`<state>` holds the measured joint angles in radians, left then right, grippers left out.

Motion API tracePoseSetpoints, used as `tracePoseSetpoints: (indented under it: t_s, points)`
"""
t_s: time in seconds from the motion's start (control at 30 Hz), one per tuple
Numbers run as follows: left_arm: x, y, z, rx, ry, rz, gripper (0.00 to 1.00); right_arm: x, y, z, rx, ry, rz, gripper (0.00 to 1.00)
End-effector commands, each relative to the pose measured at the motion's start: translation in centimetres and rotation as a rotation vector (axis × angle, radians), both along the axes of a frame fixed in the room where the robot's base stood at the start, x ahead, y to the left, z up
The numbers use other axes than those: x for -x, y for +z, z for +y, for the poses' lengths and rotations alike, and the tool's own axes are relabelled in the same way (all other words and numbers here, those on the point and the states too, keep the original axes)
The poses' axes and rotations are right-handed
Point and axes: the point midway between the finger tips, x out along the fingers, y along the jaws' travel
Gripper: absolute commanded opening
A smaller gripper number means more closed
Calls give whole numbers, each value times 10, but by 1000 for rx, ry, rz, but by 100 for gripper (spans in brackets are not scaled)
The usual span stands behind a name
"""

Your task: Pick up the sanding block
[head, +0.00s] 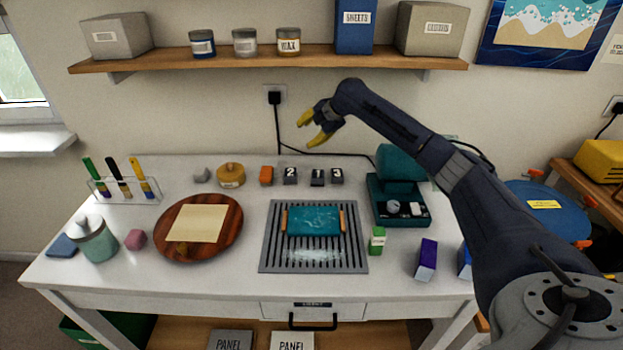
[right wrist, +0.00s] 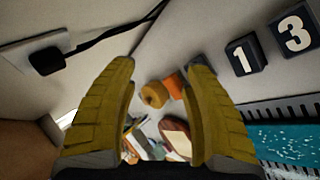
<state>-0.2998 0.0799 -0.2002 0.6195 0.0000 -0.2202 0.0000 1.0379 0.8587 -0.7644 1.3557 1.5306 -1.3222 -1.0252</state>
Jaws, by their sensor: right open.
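No block is labelled as the sanding block, so I cannot tell for sure which one it is. Small blocks on the white table include an orange block (head: 266,176), a pink block (head: 135,239) and a flat blue block (head: 62,245). My right gripper (head: 309,129) has yellow fingers, spread apart and empty, in the air near the back wall above the numbered blocks. In the right wrist view, the orange block (right wrist: 173,86) shows beyond the open fingers (right wrist: 157,105), partly beside the right finger. My left gripper is not in view.
A slotted grey mat (head: 268,262) holds a teal panel (head: 313,221). A wooden plate (head: 165,236) is at left. A wall shelf (head: 220,63) hangs above. Cords run behind the gripper.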

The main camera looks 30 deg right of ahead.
Motion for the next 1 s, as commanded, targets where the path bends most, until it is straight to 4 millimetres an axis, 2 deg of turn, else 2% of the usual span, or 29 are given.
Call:
tracePoseSetpoints:
  t_s: [0.3, 0.6, 0.83, 1.0]
  points:
    - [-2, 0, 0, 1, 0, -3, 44, 26, -42, 6, 304, 295, 222, 50]
    - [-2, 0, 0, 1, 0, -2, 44, 52, -60, 2, 559, 631, 420, 50]
    - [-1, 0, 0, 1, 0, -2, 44, 59, -64, -1, 625, 733, 475, 50]
    - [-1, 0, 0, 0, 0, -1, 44, 59, -77, -2, 629, 742, 481, 50]
